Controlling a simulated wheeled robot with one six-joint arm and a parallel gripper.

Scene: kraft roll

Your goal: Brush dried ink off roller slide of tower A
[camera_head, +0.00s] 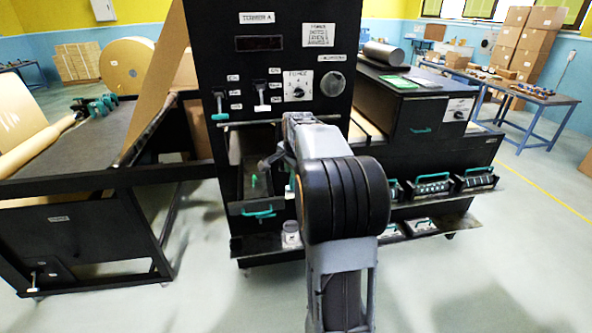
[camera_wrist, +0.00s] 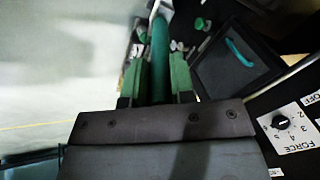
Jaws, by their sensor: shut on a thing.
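Tower A (camera_head: 262,70) is a tall black cabinet with a label, switches and a FORCE dial. Below its panel a black slide (camera_head: 235,208) with a teal handle (camera_head: 258,212) stands pulled out. My gripper (camera_wrist: 160,82) has green fingers shut on a teal-green brush handle (camera_wrist: 160,48). The handle points away from the gripper, toward a pale part at the picture's top edge. In the head view my arm hides most of the gripper and brush. I cannot tell whether the brush touches the slide. No ink can be made out.
A jar (camera_head: 291,236) stands on the low shelf below the slide. To the right are teal-handled trays (camera_head: 432,186) and a black cabinet (camera_head: 425,105). At the left is a dark table (camera_head: 85,150) with a kraft roll. Floor in front is clear.

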